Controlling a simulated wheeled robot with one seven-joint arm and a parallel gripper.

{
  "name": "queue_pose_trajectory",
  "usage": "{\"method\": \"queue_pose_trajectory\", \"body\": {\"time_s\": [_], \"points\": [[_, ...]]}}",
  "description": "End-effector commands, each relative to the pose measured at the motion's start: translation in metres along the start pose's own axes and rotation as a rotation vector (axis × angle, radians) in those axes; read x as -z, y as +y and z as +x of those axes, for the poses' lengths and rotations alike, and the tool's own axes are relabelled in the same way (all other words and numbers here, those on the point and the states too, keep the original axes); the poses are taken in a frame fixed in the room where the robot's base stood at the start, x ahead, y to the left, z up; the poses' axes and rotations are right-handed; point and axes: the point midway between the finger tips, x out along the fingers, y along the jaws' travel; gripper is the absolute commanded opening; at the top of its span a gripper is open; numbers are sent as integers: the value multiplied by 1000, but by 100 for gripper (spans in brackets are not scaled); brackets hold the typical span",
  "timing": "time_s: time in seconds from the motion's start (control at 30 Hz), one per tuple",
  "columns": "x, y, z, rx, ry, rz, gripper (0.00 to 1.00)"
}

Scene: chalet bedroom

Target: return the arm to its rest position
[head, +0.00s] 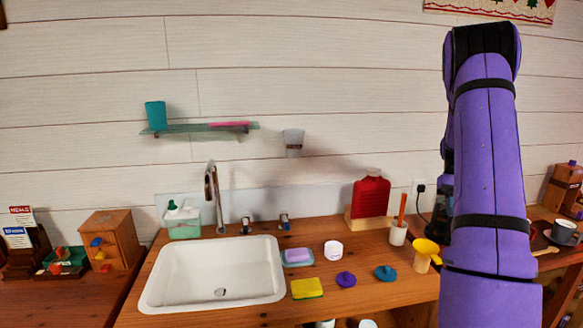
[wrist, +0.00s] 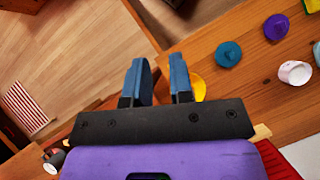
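My gripper (wrist: 157,68) shows in the wrist view as two blue fingers, spread apart with nothing between them. It is above the counter's front edge, with floor below on the left side of the view. In the head view my purple arm rises at the right, bends at the top and hangs in front of the counter (head: 400,290). My gripper's fingers cannot be made out there, hidden behind the arm. A yellow funnel-like thing (head: 426,249) stands just left of the arm; part of it shows beyond the fingers in the wrist view (wrist: 198,88).
A white sink (head: 160,290) fills the counter's left part. A purple lid (head: 346,279), a teal lid (head: 385,272), a white jar (head: 333,250) and a sponge (head: 307,288) lie right of it. A red container (head: 370,196) stands against the wall. Open air lies above the sink.

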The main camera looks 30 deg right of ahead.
Motion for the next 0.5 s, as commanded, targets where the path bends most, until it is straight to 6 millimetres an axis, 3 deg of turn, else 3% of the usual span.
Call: {"method": "queue_pose_trajectory", "body": {"time_s": [0.2,0.5], "points": [[-49,-63,-34,-39,140,-80,21],[-124,-137,-56,-76,324,-198,21]]}}
